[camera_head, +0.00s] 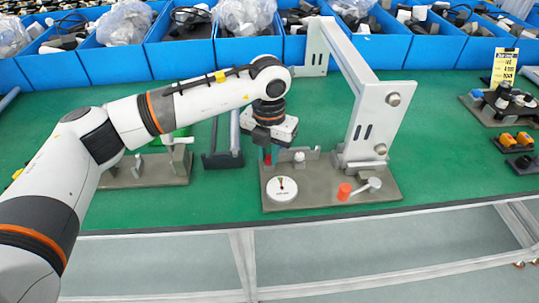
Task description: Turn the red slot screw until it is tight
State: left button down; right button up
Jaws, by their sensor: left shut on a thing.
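My left gripper (268,146) points down over the left side of a grey fixture plate (312,203). It is shut on a small red part (267,158), only a sliver of which shows below the fingers. I cannot make out a slot on it, so whether it is the red slot screw is unclear. A round white dial (282,189) with a dark pointer lies on the plate just in front. An orange-red cylinder (344,191) stands on the plate further right, apart from the gripper. My right gripper is not in view.
A tall white-grey frame (367,120) rises from the fixture, close right of my gripper. A grey lever (370,187) sits beside the cylinder. Another fixture (150,172) stands left, partly behind my arm. Blue bins (183,58) line the back.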

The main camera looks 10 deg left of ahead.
pick_arm(q)
jog(key=c, duration=1.4)
grip_release()
jog(key=shift+c, duration=0.2)
jog(key=shift+r+p, duration=1.35)
jog(key=shift+r, duration=1.15)
